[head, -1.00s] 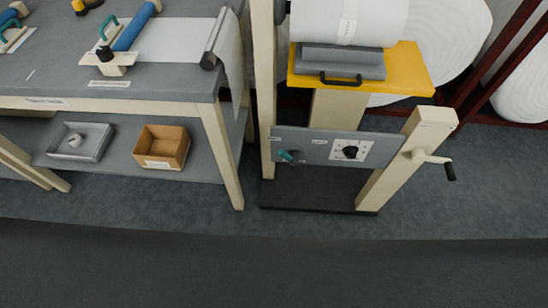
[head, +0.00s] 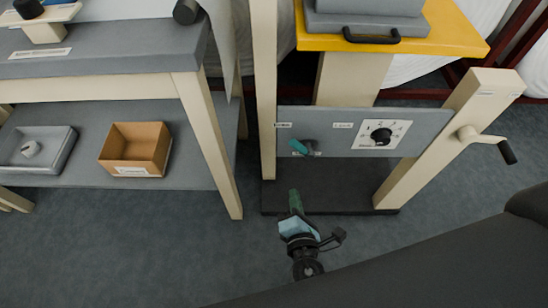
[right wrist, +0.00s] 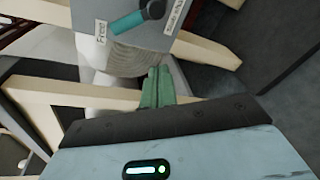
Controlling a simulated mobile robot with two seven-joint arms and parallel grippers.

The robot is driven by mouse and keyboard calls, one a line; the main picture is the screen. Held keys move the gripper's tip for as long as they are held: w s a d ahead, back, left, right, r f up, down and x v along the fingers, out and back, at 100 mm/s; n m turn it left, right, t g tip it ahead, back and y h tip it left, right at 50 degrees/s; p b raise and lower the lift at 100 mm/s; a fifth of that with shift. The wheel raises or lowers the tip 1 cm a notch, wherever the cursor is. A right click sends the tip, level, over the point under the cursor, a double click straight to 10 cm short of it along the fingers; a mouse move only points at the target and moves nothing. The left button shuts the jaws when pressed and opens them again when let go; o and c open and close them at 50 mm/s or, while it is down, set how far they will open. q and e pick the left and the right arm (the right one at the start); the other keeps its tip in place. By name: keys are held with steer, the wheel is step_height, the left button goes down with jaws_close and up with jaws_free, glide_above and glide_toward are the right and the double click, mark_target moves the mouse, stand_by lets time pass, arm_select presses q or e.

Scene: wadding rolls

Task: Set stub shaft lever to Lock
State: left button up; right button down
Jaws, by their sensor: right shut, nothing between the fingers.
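The stub shaft lever has a teal handle (head: 299,147) on a dark pivot, on the grey panel (head: 240,0) of the stand. The handle points left, to the side of the Free label (head: 282,125). The Lock label (head: 343,125) is right of the pivot. In the right wrist view the teal handle (right wrist: 128,22) shows at the top, its tip near the Free label. My right gripper (head: 295,194) is below the panel in the head view, its green fingers shut and empty, apart from the lever. The fingers (right wrist: 157,86) also show in the right wrist view. My left gripper is out of view.
A dial (head: 381,134) sits on the panel right of the lever. A crank (head: 490,140) sticks out from the right post. A yellow shelf (head: 450,35) is above. A workbench (head: 110,88) with an open brown box (head: 135,149) stands at left.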

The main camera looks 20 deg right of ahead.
mark_target(302, 146)
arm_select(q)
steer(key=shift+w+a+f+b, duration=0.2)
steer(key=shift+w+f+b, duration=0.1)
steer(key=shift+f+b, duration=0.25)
arm_select(e)
steer(key=w+a+n, duration=0.1)
steer(key=w+a+r+t, duration=0.1)
steer(key=shift+w+a+r+n, duration=0.1)
steer(key=shift+w+n, duration=0.3)
steer(key=shift+w, duration=0.1)
